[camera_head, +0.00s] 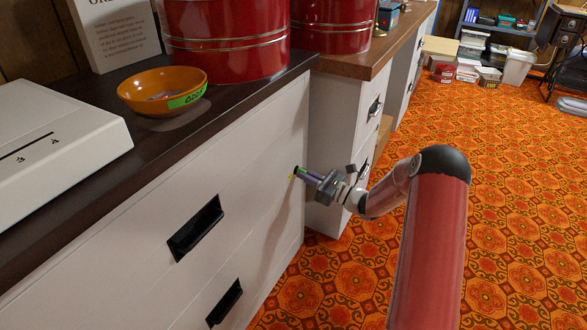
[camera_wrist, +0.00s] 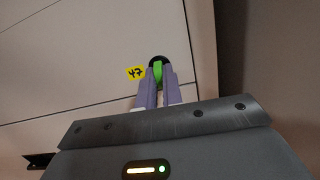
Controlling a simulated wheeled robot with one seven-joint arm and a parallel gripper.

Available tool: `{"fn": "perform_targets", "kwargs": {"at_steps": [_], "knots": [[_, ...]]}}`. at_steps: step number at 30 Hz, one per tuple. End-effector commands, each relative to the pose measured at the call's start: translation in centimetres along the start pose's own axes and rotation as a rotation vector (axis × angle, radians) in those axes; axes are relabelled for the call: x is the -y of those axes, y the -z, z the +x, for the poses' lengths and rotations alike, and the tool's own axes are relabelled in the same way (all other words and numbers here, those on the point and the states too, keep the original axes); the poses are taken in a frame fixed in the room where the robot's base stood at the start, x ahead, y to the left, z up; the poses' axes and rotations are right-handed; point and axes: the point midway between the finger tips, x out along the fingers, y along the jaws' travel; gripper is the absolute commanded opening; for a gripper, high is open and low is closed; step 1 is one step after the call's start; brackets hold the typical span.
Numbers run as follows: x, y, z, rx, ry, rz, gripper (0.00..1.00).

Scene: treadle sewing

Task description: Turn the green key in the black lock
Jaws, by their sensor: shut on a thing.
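A green key (camera_wrist: 158,72) stands in a black lock (camera_wrist: 155,60) on the white cabinet front, seen in the wrist view. My gripper (camera_wrist: 159,80) has its two purple fingers closed on either side of the key's head, right in front of the lock. In the head view my gripper (camera_head: 301,174) reaches the cabinet front near its right edge, and the lock and key are mostly hidden by it there. A small yellow tag marked 47 (camera_wrist: 136,73) sits just left of the lock.
The white cabinet (camera_head: 130,235) has black recessed handles (camera_head: 196,228). On its dark top stand an orange bowl (camera_head: 130,95), red canisters (camera_head: 225,40) and a white machine (camera_head: 60,150). A second white cabinet (camera_head: 335,110) stands beyond it. Patterned orange carpet (camera_head: 520,190) is open at right.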

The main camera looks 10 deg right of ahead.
Motion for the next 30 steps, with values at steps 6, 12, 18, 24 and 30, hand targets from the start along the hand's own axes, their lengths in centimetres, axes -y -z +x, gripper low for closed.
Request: {"fn": "perform_targets", "kwargs": {"at_steps": [6,12,18,24,30], "knots": [[-0.08,-0.19,0.04,0.0,0.011,0.074,0.0],[-0.09,-0.19,0.0,0.0,0.022,0.139,0.0],[-0.15,-0.16,0.04,0.001,0.03,0.198,0.0],[-0.17,-0.04,0.05,0.001,0.032,0.215,0.0],[-0.16,-0.05,0.06,0.001,0.032,0.216,0.0]]}}
